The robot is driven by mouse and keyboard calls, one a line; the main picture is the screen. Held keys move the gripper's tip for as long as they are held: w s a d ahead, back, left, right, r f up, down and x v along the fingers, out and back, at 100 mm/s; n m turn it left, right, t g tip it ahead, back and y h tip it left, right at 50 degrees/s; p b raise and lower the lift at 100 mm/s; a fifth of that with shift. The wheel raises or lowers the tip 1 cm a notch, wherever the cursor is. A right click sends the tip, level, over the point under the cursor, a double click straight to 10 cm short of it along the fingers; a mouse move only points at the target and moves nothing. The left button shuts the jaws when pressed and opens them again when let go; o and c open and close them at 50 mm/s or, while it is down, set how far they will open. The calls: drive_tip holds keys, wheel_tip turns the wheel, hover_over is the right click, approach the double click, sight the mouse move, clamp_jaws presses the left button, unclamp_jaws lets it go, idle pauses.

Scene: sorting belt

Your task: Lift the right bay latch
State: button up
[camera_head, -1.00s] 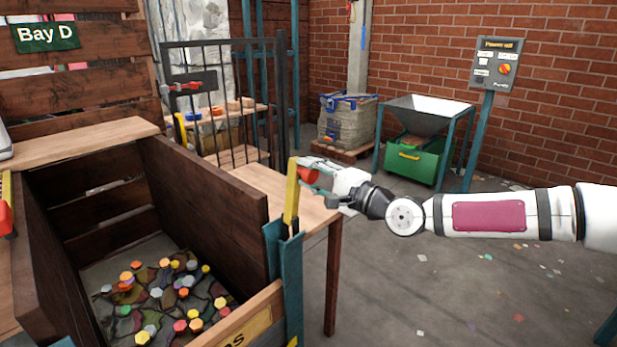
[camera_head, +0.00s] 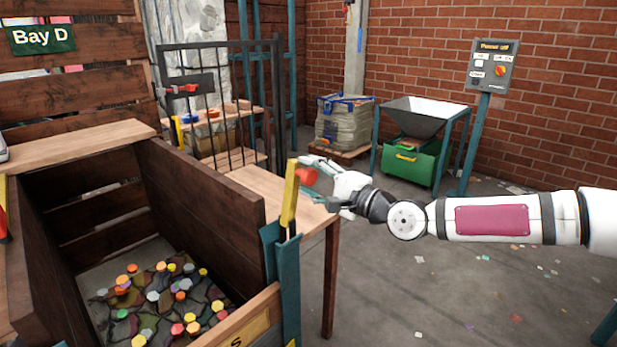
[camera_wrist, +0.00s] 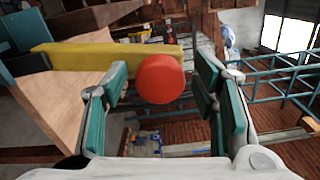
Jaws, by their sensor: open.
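The right bay latch is a yellow bar (camera_head: 290,196) with a round red knob (camera_head: 306,177) near its top. The bar stands nearly upright in a teal bracket (camera_head: 283,262) at the bay's front right corner. My gripper (camera_head: 319,181) comes from the right and is open at the knob. In the wrist view, the red knob (camera_wrist: 160,79) sits between the spread teal finger pads of my gripper (camera_wrist: 164,82), with gaps on both sides. The yellow bar (camera_wrist: 95,62) runs left from behind the knob there.
The wooden bay (camera_head: 205,215) holds several coloured pieces on its floor. A wooden table (camera_head: 258,184) stands just behind the latch. A grey hopper (camera_head: 424,115) over a green bin, and a power panel (camera_head: 491,66), stand farther back. Open floor lies to the right.

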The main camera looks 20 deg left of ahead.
drive_tip(key=v, duration=1.1)
drive_tip(key=shift+f, duration=0.1)
